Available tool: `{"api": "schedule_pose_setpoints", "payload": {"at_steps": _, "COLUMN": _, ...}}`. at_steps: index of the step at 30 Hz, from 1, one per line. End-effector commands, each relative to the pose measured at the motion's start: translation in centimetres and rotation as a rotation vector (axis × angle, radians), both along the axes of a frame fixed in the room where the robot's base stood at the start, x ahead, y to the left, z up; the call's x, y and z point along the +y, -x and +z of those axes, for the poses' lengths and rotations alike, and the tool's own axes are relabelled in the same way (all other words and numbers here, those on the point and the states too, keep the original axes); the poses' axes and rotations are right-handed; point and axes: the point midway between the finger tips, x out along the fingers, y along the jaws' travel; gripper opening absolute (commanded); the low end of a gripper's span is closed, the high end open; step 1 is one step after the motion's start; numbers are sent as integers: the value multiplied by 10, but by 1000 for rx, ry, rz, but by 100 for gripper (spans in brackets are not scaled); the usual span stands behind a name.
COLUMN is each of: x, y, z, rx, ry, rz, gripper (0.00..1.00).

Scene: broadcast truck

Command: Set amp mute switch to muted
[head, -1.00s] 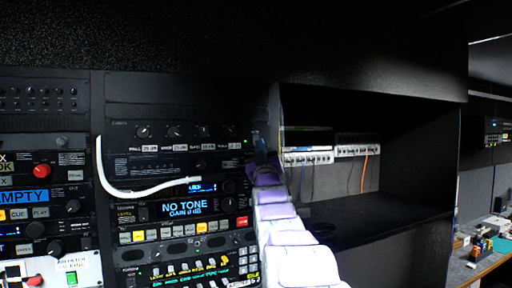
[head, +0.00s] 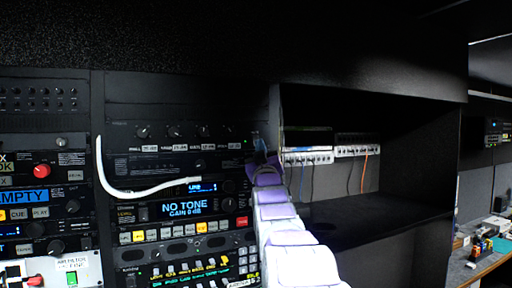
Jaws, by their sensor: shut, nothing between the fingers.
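The rack unit with a row of several small knobs (head: 175,131) is at the upper middle of the rack in the head view. I cannot make out which control is the amp mute switch or how it is set. My gripper (head: 258,142) is at the right end of this unit, at the rack's right edge. It is small and dark against the panel, and it is shut with nothing visible in it. My purple and white arm rises from below to it. The arm hides part of the rack's right edge, and I cannot tell whether the gripper touches the panel.
A white cable (head: 135,190) loops across the rack. Below it a unit display (head: 185,207) reads "NO TONE GAIN 0 dB". To the right is an open dark bay with a shelf (head: 375,225) and patch strips (head: 308,158). A cluttered desk (head: 484,255) stands far right.

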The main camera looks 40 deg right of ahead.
Motion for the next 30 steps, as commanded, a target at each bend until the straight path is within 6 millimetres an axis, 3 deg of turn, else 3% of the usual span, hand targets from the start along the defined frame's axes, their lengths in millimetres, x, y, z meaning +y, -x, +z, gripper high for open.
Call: {"api": "schedule_pose_setpoints", "payload": {"at_steps": 30, "x": 0, "y": -6, "z": 1, "rx": -1, "ry": 1, "rz": 0, "gripper": 0}}
